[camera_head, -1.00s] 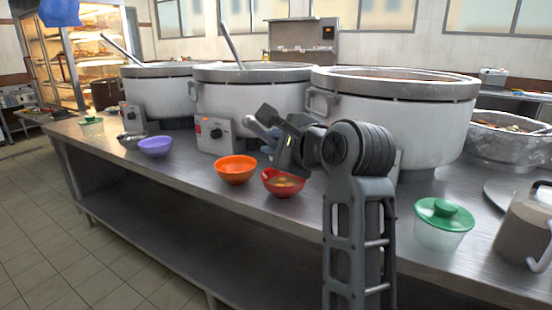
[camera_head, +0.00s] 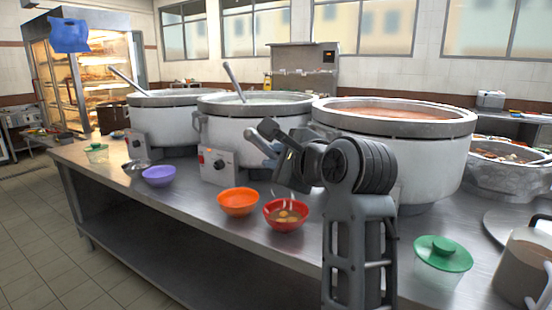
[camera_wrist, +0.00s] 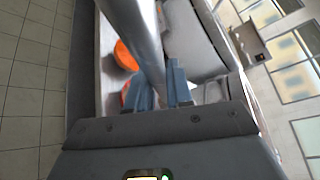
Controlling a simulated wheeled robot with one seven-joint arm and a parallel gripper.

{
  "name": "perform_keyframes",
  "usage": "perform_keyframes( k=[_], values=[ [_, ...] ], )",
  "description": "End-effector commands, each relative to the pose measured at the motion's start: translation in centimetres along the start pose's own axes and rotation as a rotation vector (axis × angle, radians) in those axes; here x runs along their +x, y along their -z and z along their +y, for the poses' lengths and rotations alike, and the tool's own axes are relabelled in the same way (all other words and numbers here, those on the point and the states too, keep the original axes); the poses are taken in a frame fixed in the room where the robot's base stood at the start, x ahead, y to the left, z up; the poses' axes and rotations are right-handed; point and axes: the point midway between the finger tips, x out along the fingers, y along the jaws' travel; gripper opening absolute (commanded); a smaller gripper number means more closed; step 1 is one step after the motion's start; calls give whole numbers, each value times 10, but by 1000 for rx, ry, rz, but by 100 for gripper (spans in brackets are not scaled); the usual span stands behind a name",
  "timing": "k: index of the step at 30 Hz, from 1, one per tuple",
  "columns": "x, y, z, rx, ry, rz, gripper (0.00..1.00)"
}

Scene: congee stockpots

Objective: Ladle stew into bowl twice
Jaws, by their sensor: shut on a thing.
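My gripper (camera_head: 262,143) is shut on a metal ladle handle. The handle (camera_wrist: 140,35) runs between the fingers (camera_wrist: 157,92) in the wrist view. The ladle's bowl end is not clearly visible. A red bowl (camera_head: 285,226) on the counter holds brownish stew with pale pieces. It stands below my gripper, and a small orange-red part shows beside the fingers in the wrist view. The large right stockpot (camera_head: 440,160) holds reddish-brown stew and stands behind my arm. My arm hides part of the pot's front.
An orange bowl (camera_head: 238,203) stands just left of the red one; a purple bowl (camera_head: 158,176) is farther left. Two more stockpots (camera_head: 255,128) (camera_head: 165,124) hold leaning utensils. The counter edge is close.

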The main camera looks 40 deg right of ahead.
Motion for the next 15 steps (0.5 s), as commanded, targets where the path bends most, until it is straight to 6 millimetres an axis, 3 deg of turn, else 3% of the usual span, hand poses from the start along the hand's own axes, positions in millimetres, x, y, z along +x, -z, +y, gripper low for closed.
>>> perform_keyframes(
  k=[8,15],
  values=[
    [-2,-4,-6,0,1,-1,0],
    [-9,-19,-33,0,1,0,0]
  ],
)
